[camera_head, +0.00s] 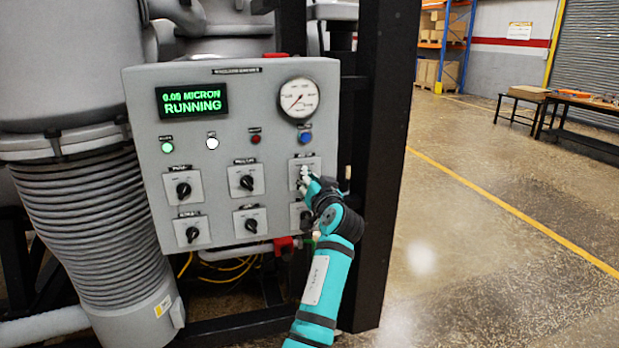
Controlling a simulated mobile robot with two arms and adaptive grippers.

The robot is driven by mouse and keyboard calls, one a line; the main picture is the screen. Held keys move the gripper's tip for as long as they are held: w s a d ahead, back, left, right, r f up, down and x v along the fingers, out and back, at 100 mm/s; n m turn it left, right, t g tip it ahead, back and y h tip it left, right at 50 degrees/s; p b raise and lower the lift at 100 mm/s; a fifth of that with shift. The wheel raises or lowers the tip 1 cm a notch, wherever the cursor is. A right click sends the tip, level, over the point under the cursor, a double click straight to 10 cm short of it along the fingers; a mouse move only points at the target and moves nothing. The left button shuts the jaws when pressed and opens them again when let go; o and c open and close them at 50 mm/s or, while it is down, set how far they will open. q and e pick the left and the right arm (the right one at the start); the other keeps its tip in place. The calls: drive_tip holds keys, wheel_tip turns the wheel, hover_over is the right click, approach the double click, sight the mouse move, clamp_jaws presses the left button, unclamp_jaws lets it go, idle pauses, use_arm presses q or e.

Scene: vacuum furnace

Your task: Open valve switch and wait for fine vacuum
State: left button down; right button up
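The grey control panel (223,130) stands at the left in the head view. It has two rows of black rotary switches on pale plates. The upper left switch (183,190), upper middle switch (247,182), lower left switch (192,234) and lower middle switch (251,225) are clear to see. My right gripper (305,177) is at the upper right switch plate (312,160) and covers its knob. The lower right switch (304,216) is partly behind my wrist. Finger gap and contact are too small to tell. The switch labels are unreadable. My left gripper is out of view.
The green display (192,101) reads "0.00 MICRON RUNNING". A round dial gauge (299,98) is at the panel's upper right. A green lamp (167,148) and white lamp (212,143) look lit. A black post (382,160) stands right of my arm; open floor (490,230) lies beyond.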

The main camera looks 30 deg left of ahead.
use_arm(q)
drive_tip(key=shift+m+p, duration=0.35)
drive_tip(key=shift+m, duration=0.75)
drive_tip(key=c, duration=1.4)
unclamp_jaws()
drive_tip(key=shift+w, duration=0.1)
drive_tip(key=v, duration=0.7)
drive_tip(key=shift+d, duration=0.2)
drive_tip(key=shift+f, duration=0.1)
